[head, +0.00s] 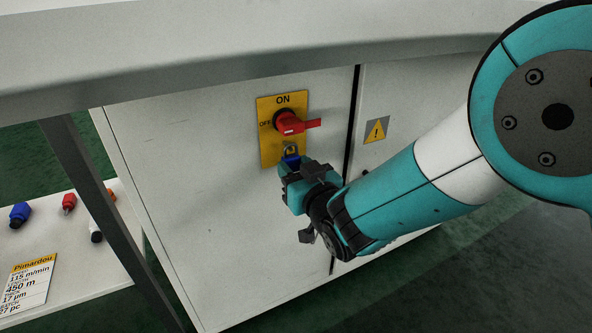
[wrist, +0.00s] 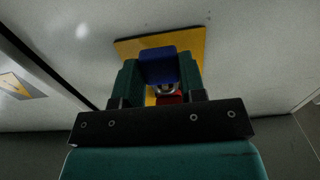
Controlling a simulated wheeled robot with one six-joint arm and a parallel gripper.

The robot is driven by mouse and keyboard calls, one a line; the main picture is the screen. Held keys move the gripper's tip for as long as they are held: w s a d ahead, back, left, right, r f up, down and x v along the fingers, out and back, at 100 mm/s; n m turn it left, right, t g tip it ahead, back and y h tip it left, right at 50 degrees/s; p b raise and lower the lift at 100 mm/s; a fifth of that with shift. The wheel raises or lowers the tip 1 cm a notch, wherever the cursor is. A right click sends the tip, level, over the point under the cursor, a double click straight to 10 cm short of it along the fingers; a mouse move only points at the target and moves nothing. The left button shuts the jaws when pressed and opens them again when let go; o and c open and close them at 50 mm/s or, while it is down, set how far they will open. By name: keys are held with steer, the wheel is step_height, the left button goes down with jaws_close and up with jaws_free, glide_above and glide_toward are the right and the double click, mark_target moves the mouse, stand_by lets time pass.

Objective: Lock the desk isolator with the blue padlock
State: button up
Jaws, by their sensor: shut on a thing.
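The desk isolator (head: 268,150) is a yellow plate marked ON at the top and OFF at the left, on the white cabinet front. Its red handle (head: 290,123) lies roughly horizontal, its narrow end to the right. My gripper (head: 296,170) is shut on the blue padlock (head: 291,160) just below the handle. The padlock's metal shackle shows at the plate's lower part; I cannot tell whether it passes through anything. In the wrist view the blue padlock body (wrist: 158,65) sits between the green fingers, with the yellow plate (wrist: 190,45) behind and red partly visible below.
A desk top (head: 200,60) overhangs the cabinet above the isolator. A warning sign (head: 376,129) is right of the dark door gap. At left, beyond a dark leg (head: 110,215), a white shelf holds a blue item (head: 19,214), a red item (head: 69,203) and a label card (head: 27,285).

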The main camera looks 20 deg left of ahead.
steer(key=shift+w, duration=0.1)
steer(key=shift+x, duration=0.8)
steer(key=shift+f+b, duration=0.25)
steer(key=shift+b, duration=0.2)
stand_by(0.4)
steer(key=o, duration=1)
steer(key=shift+b+v, duration=4.9)
steer(key=shift+v, duration=3.9)
